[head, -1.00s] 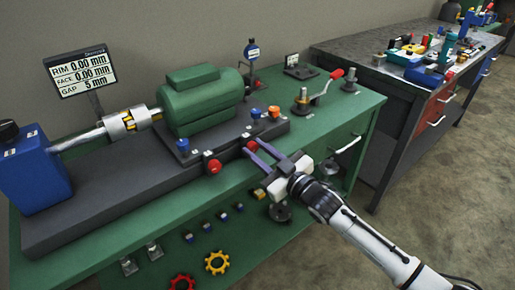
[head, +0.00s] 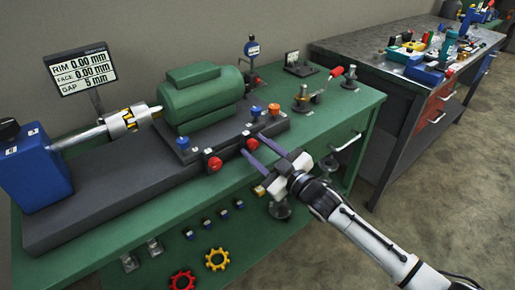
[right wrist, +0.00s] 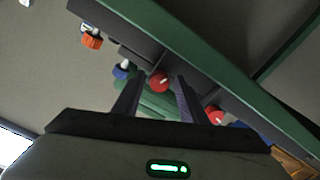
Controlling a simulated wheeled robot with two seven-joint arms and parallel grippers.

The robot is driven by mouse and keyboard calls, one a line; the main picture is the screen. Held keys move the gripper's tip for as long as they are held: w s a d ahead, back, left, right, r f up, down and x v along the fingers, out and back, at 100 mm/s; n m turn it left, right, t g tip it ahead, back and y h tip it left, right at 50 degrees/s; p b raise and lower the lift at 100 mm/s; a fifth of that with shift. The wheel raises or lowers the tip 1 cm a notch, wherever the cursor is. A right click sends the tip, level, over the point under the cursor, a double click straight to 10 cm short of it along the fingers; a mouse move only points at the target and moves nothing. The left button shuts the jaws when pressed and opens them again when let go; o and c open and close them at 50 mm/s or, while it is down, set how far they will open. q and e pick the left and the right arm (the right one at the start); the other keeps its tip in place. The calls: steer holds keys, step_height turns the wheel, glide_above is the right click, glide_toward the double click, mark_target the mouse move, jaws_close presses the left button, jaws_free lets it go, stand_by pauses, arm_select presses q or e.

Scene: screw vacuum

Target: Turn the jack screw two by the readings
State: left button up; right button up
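The green motor (head: 200,97) sits on a dark base (head: 110,185) on the green bench. Red screw knobs stick out of the base's front: one left (head: 215,163) and one right (head: 252,144). Their number labels are too small to read. My right gripper (head: 252,143) is open, its fingertips either side of the right red knob. In the right wrist view that knob (right wrist: 159,82) shows between the fingers, near the tips; contact cannot be told. The other red knob (right wrist: 214,117) is beside the right finger. The display (head: 83,74) reads RIM 0.00, FACE 0.00, GAP 5 mm.
Blue (head: 183,143) and orange (head: 274,109) knobs stand near the motor's feet. A dial indicator (head: 252,50) stands behind, and a red-handled crank (head: 335,73) is at the right. A second bench (head: 400,85) with tools is further right.

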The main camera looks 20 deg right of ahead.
steer(key=shift+s, duration=0.1)
steer(key=v, duration=1)
steer(key=shift+s, duration=0.1)
stand_by(0.4)
steer(key=s+a+f+m+g+h, duration=0.1)
steer(key=s+a+f+m+g, duration=0.2)
steer(key=s+f, duration=0.8)
steer(key=s+a+f+m+g+h, duration=0.2)
steer(key=s+a+f+m+g, duration=0.1)
steer(key=s+f, duration=0.9)
steer(key=shift+s+a+f+m+g+h, duration=0.15)
steer(key=shift+s+f+m+g+h, duration=0.15)
steer(key=shift+s+m+g, duration=0.65)
steer(key=shift+w+r+n+g, duration=0.1)
steer(key=shift+w+n+g, duration=0.15)
steer(key=shift+n, duration=0.3)
stand_by(1.3)
